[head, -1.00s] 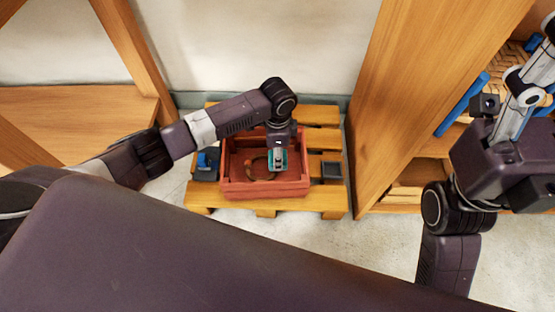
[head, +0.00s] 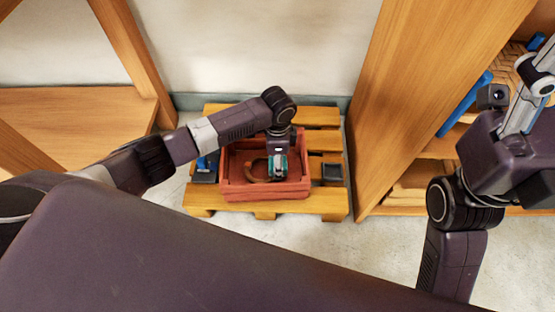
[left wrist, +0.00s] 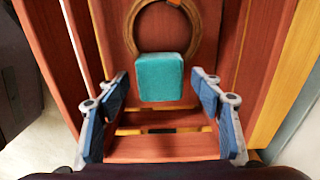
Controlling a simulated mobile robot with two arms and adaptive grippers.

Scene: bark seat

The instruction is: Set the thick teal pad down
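The thick teal pad (left wrist: 160,76) is inside the red wooden crate (head: 263,193), at the lower edge of a brown ring (left wrist: 133,30), and overlaps it in the left wrist view. My left gripper (left wrist: 160,92) is open, with a blue-padded finger on each side of the pad and a gap to both. In the head view my left gripper (head: 277,174) reaches down into the crate and hides most of the pad. My right gripper (head: 530,75) is partly in view at the right edge; its opening cannot be made out.
The crate stands on a wooden pallet (head: 318,115). A dark container with something blue (head: 205,165) is left of it, and a small dark tray (head: 332,172) is right of it. A tall wooden shelf panel (head: 400,100) rises at the right, near my right arm.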

